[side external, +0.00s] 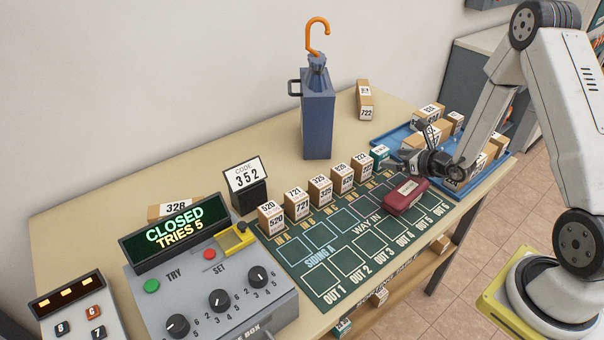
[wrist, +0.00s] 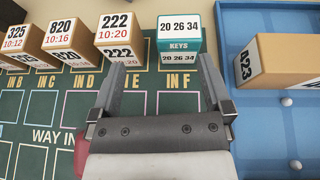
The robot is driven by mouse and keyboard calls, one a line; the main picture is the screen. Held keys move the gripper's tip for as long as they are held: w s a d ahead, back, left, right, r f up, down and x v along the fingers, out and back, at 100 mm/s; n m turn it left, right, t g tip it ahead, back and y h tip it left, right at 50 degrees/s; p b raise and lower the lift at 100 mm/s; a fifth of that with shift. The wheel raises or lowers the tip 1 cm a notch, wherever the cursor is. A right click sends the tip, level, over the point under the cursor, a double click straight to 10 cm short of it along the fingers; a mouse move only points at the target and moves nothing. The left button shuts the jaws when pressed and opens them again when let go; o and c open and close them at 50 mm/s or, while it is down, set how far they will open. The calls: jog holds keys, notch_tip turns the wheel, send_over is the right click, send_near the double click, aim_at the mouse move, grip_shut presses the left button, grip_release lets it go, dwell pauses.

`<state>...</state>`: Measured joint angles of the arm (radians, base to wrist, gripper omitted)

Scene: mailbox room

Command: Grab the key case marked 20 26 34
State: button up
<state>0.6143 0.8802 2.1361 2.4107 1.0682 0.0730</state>
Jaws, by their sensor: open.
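The key case marked 20 26 34 (wrist: 179,33) is a small teal box with white labels reading "20 26 34" and "KEYS". It stands at the IN F space of the green mat (wrist: 150,113), straight ahead of my gripper in the wrist view. In the side view the key case (side external: 380,156) is at the right end of the row of boxes. My gripper (wrist: 161,62) is open and empty, its two fingers pointing toward the case, which lies beyond the fingertips and slightly right of their middle. In the side view my gripper (side external: 424,141) is close to the case.
Box 222 (wrist: 117,36) stands just left of the key case. A blue tray (wrist: 253,117) with brown boxes, one marked 423 (wrist: 283,59), lies to the right. A dark red case (side external: 405,196) sits on the mat near my gripper. A blue canister (side external: 318,115) stands behind.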

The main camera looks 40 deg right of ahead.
aim_at(386, 154)
jog(key=shift+s+d+f+m+h, duration=0.15)
jog(key=shift+d+m+h, duration=0.1)
jog(key=shift+d, duration=0.2)
jog(key=shift+w+d+f+m+h, duration=0.15)
jog(key=shift+d+m+h, duration=0.1)
jog(key=shift+d, duration=0.2)
jog(key=shift+x, duration=1.2)
jog(key=shift+w, duration=0.1)
jog(key=shift+x, duration=2.5)
jog(key=c, duration=1.2)
jog(key=shift+r, duration=0.15)
